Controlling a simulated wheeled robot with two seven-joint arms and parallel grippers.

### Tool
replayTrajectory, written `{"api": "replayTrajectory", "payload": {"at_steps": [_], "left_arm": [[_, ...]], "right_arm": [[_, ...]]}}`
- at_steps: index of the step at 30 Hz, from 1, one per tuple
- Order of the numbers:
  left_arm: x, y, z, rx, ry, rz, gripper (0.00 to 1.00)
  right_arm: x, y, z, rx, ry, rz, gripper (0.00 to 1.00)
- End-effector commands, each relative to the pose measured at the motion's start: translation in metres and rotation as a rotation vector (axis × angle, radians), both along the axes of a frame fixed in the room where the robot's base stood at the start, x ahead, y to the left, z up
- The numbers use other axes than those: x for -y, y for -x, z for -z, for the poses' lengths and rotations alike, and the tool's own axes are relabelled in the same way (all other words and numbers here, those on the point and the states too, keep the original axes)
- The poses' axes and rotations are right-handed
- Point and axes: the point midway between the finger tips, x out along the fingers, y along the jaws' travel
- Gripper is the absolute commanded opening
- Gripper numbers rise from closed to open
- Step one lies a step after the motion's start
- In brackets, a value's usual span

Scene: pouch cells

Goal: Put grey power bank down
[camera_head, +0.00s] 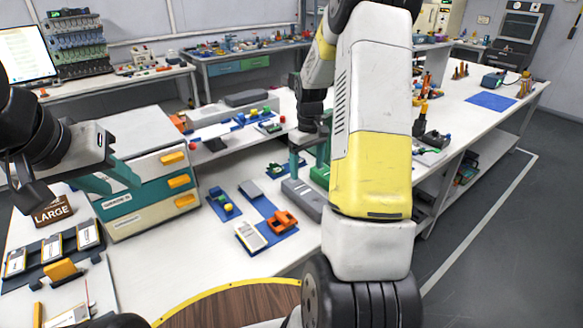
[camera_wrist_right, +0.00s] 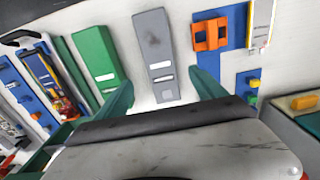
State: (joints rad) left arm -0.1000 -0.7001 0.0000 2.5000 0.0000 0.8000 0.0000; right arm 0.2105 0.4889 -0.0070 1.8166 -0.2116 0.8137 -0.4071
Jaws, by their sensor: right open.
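The grey power bank (camera_wrist_right: 155,45) lies flat on the white table, its near end between the fingertips of my right gripper (camera_wrist_right: 162,80). The right gripper's fingers are apart, with a gap on each side of the bank. In the head view the grey power bank (camera_head: 305,197) lies below the right gripper, partly hidden by my right arm. A green power bank (camera_wrist_right: 97,58) lies beside it, on the left in the right wrist view. My left gripper (camera_head: 110,178) hangs in front of the drawer unit, its teal fingers apart and empty.
A blue mat (camera_head: 266,208) with an orange holder (camera_head: 283,221) and a pale device (camera_head: 251,237) lies near the grey bank. The drawer unit (camera_head: 152,200) stands on the left. Dark trays with cells (camera_head: 50,247) lie at the front left. Bare table shows between.

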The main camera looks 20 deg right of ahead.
Motion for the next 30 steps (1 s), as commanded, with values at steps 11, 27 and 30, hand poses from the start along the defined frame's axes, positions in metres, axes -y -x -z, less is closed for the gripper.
{"api": "replayTrajectory", "payload": {"at_steps": [11,27,30], "left_arm": [[0.000,0.000,0.000,0.000,0.000,0.000,0.36],[0.000,0.000,0.000,0.000,0.000,0.000,0.36],[0.000,0.000,0.000,0.000,0.000,0.000,0.36]], "right_arm": [[-0.029,0.028,-0.082,0.106,-0.016,0.050,0.80],[-0.116,0.181,-0.210,0.416,-0.175,0.214,0.80],[-0.126,0.207,-0.215,0.460,-0.212,0.237,0.80]]}}
